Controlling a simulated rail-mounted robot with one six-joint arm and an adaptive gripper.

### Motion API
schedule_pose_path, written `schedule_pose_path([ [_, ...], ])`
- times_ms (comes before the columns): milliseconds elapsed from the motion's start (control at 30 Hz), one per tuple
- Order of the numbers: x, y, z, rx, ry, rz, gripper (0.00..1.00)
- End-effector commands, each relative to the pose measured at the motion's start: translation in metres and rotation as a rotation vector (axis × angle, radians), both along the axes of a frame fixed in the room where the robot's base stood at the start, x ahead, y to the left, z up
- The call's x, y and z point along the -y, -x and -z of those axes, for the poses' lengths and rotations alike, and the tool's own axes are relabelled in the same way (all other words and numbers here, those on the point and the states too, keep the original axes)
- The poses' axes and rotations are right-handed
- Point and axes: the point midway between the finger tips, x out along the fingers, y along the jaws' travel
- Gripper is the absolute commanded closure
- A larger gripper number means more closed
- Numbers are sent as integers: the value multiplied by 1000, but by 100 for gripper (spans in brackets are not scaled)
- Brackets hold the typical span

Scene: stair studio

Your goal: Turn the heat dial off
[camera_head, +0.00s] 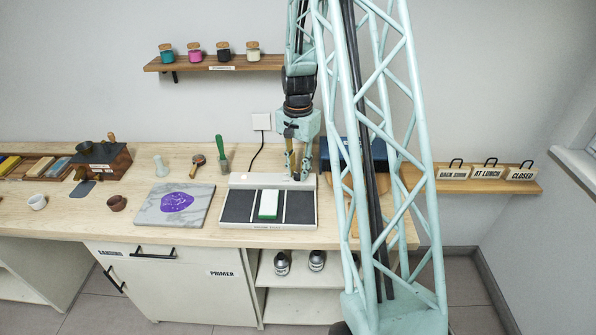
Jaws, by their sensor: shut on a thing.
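A white-framed warming plate (238,182) with dark panels sits on the wooden counter. My gripper (296,177) points down at the back right corner of the plate's frame, with its fingertips low at the raised rear strip. The gripper is shut on the heat dial there. The fingers cover the dial almost wholly, so its setting cannot be read. A green and white block (268,204) lies on the middle of the plate.
A marble slab (175,204) with a purple patch lies left of the plate. A green-handled tool (221,153) stands behind it. A dark blue box (376,153) is right of my gripper, partly behind my arm's lattice. A jar shelf (215,64) hangs above.

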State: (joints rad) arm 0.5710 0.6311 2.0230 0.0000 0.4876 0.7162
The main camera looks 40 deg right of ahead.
Motion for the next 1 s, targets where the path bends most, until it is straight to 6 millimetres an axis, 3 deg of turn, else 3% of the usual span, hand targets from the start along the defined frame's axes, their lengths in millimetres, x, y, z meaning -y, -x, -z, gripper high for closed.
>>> schedule_pose_path([
  [367,0,0,1,1,1,-120,90],
  [1000,0,-1,0,1,1,-585,90],
])
